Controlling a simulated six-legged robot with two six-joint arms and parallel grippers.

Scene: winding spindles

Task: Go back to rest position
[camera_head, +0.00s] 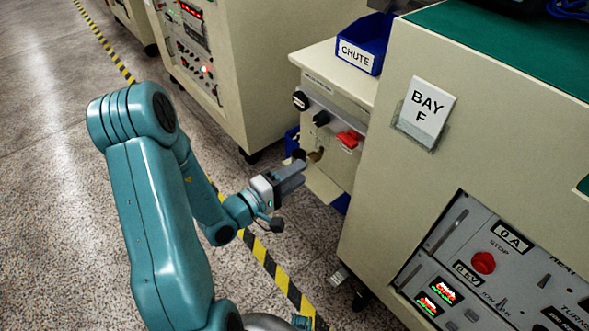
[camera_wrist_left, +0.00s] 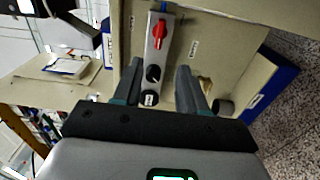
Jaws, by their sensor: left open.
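My left gripper (camera_head: 291,177) reaches from the left toward the front of a beige winding station (camera_head: 330,88) in the head view. Its two grey fingers are apart in the left wrist view (camera_wrist_left: 158,90), with nothing between them. The station's front panel has a red switch (camera_head: 348,139) and dark round knobs (camera_head: 300,100). The red switch also shows in the left wrist view (camera_wrist_left: 159,33), ahead of the fingers. I cannot tell whether the gripper touches the panel. My right gripper is in neither view.
A blue chute bin (camera_head: 365,44) stands on top of the station. A cabinet with a BAY F sign (camera_head: 426,108) and a red stop button (camera_head: 483,262) fills the right side. Yellow-black tape (camera_head: 277,275) runs along the floor. The floor at left is clear.

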